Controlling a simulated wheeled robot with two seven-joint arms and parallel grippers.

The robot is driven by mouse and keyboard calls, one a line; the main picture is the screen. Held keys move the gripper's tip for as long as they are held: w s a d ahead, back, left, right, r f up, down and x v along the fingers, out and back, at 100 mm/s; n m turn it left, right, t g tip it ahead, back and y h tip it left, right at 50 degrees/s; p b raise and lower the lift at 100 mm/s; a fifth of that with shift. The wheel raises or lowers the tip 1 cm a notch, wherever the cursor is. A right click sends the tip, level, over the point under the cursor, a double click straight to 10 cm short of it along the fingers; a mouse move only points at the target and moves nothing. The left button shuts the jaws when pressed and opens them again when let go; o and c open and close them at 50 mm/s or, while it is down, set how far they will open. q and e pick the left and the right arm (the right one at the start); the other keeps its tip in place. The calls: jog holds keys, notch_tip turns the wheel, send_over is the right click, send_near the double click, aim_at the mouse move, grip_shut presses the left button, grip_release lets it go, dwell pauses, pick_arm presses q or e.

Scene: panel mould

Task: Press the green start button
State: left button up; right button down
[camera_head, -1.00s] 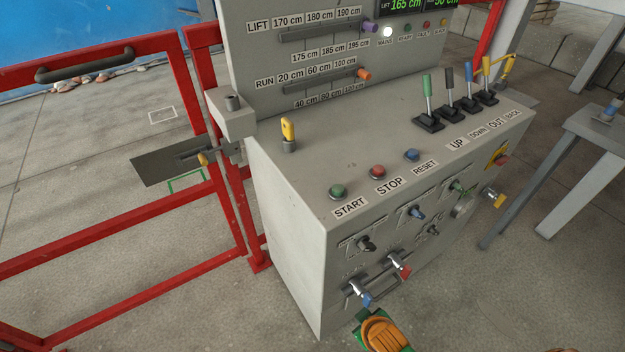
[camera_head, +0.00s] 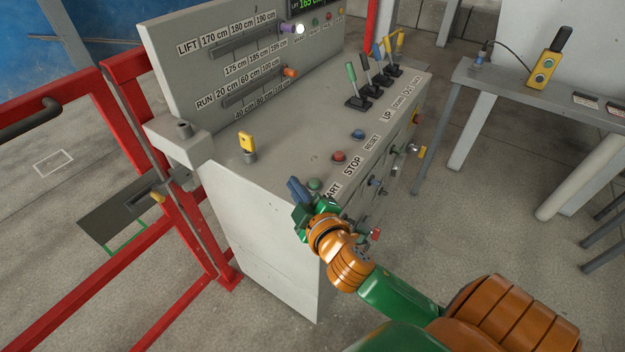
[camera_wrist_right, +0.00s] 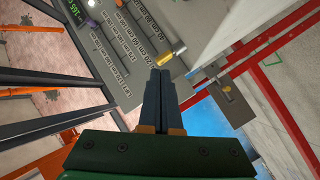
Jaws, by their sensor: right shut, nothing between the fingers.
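The green start button (camera_head: 314,184) sits on the console's flat top (camera_head: 285,160), near its front edge. Its START label is partly covered by my right gripper. My right gripper (camera_head: 298,190) is shut and empty, just left of the button in the head view; I cannot tell whether it touches anything. In the right wrist view the closed dark fingers (camera_wrist_right: 160,85) point over the console, and the green button does not show there. My left gripper is not in view.
The red stop button (camera_head: 339,156) and blue reset button (camera_head: 358,134) lie beyond the green one. A yellow key switch (camera_head: 247,146) stands left of the gripper. Several levers (camera_head: 358,92) rise at the back right. A red gate (camera_head: 160,190) flanks the console's left side.

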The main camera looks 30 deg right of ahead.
notch_tip(320, 180, up, 9)
jog(key=w+a+n+t+y, duration=0.3)
jog(key=n+t, duration=0.1)
jog(key=n, duration=0.2)
jog(key=s+a+r+n+g+y, duration=0.1)
jog(key=a+r+n+g+y, duration=0.2)
jog(key=a+n+y, duration=0.55)
jog(key=s+a+r+n+g+y, duration=0.1)
jog(key=a+r+n+g+y, duration=0.15)
jog(key=n+y, duration=0.75)
jog(key=w+d+f+n+g+h, duration=0.2)
jog(key=d+f+n+g+h, duration=0.25)
jog(key=f+n+h, duration=0.55)
jog(key=w+d+n+h, duration=0.1)
jog(key=d+h, duration=0.7)
jog(key=d, duration=1)
jog(key=shift+r+n, duration=0.4)
jog(key=shift+n, duration=0.45)
jog(key=shift+w+h, duration=0.1)
jog(key=shift+h, duration=0.15)
